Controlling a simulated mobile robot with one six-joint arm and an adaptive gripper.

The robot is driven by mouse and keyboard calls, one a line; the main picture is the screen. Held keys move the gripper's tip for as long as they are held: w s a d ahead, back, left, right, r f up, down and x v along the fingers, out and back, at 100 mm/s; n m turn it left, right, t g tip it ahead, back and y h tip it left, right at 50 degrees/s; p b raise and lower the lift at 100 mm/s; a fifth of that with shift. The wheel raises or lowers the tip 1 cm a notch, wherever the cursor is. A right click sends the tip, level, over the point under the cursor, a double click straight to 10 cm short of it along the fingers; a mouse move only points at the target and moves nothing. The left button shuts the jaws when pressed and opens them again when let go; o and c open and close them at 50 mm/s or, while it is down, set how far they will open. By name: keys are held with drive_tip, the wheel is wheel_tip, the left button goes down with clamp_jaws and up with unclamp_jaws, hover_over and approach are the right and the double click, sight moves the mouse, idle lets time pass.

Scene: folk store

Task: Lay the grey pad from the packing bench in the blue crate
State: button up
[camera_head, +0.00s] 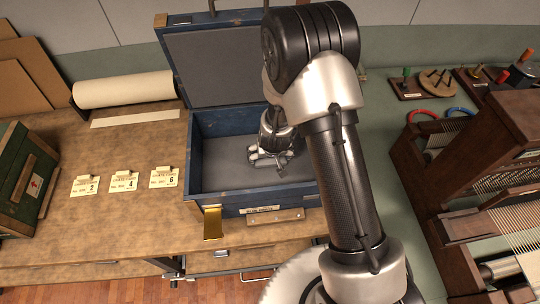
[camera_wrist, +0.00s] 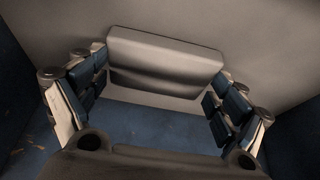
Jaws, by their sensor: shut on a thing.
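The blue crate (camera_head: 250,198) stands on the packing bench (camera_head: 110,215) with its grey-lined lid (camera_head: 222,70) open at the back. My gripper (camera_head: 270,162) is low inside the crate, toward its right side. In the wrist view, a grey, block-like pad (camera_wrist: 165,62) lies between the two blue-faced fingers, and my gripper is shut on it. Blue crate wall and grey surface show around it there. In the head view my arm and gripper hide much of the crate's right side, and the pad cannot be told from the grey floor.
Three numbered cards (camera_head: 124,181) lie left of the crate. A white paper roll (camera_head: 125,89) lies behind them. A green box (camera_head: 22,180) stands at far left. A wooden loom (camera_head: 480,170) stands at right. Bare bench lies between the cards and crate.

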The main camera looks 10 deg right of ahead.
drive_tip(key=o, duration=0.5)
drive_tip(key=shift+f, duration=0.1)
